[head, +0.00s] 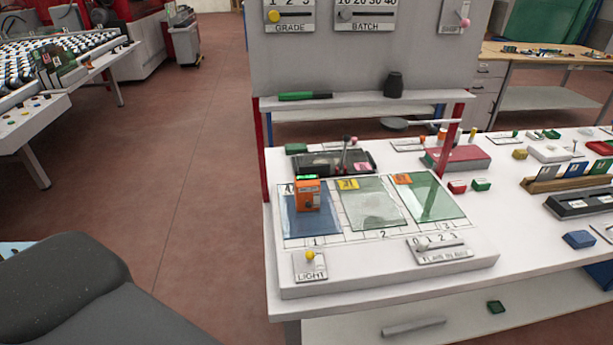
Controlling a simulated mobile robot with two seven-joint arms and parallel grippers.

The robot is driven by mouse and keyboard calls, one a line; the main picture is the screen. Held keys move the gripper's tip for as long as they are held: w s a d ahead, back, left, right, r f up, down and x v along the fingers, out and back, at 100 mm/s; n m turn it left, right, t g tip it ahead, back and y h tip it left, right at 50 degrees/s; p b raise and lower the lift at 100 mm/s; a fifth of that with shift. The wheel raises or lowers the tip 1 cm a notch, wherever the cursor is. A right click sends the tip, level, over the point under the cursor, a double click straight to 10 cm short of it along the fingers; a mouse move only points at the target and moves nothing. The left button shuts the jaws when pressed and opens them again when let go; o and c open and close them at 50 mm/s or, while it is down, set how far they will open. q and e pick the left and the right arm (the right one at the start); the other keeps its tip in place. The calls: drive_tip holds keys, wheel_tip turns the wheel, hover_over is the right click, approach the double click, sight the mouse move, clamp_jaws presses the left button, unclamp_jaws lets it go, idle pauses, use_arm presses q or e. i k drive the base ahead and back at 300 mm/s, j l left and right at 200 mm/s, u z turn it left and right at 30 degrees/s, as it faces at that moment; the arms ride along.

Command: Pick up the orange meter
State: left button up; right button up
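The orange meter (309,196) is a small upright orange box with a dark display and a green top part. It stands on the blue glass pane (297,222) in the slot marked 1, at the left of the inspection board (390,277) on the white table. Neither of my grippers shows in the head view. A dark grey rounded shape at the lower left seems to be part of my own arm, well apart from the meter.
Green panes (372,213) lie right of the meter. A light switch (310,263) and a slider (440,250) sit in front. A red post (265,150) and a shelf (350,101) stand behind. Colored blocks and a wooden rack (575,180) crowd the table's right. The floor at left is clear.

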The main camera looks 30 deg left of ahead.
sight(308, 186)
drive_tip(key=i+l+u, duration=0.25)
drive_tip(key=l, duration=0.15)
drive_tip(key=l+u, duration=0.25)
drive_tip(key=l, duration=0.15)
drive_tip(key=i+l+u, duration=0.1)
drive_tip(key=l+u, duration=0.2)
drive_tip(key=l, duration=0.2)
